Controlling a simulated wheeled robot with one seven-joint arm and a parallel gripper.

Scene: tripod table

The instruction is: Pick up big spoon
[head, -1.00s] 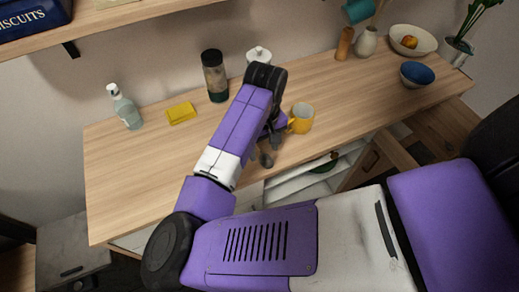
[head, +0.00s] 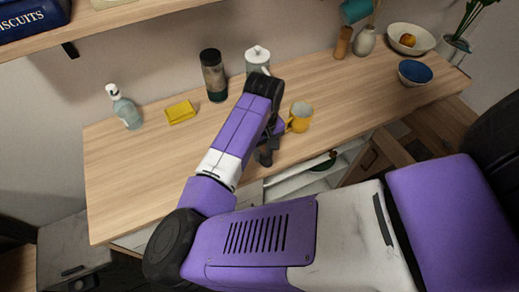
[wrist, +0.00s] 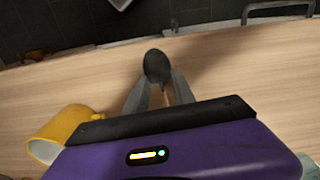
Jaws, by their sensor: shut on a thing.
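The big spoon (wrist: 157,66) shows in the wrist view as a dark oval bowl on a thin brownish handle. My gripper (wrist: 157,94) is shut on the handle, with the bowl sticking out past the fingertips. The spoon is over or close to the table top near its front edge; the frames do not clearly show whether it touches the wood. In the head view my gripper (head: 266,154) is a dark shape by the front edge, and the spoon is hard to make out there.
A yellow mug (head: 299,117) stands close to my gripper, at left in the wrist view (wrist: 62,135). A dark jar (head: 214,76), white canister (head: 258,60), yellow sponge (head: 180,112) and soap bottle (head: 124,107) stand behind and left. The table's left part (head: 125,180) is clear.

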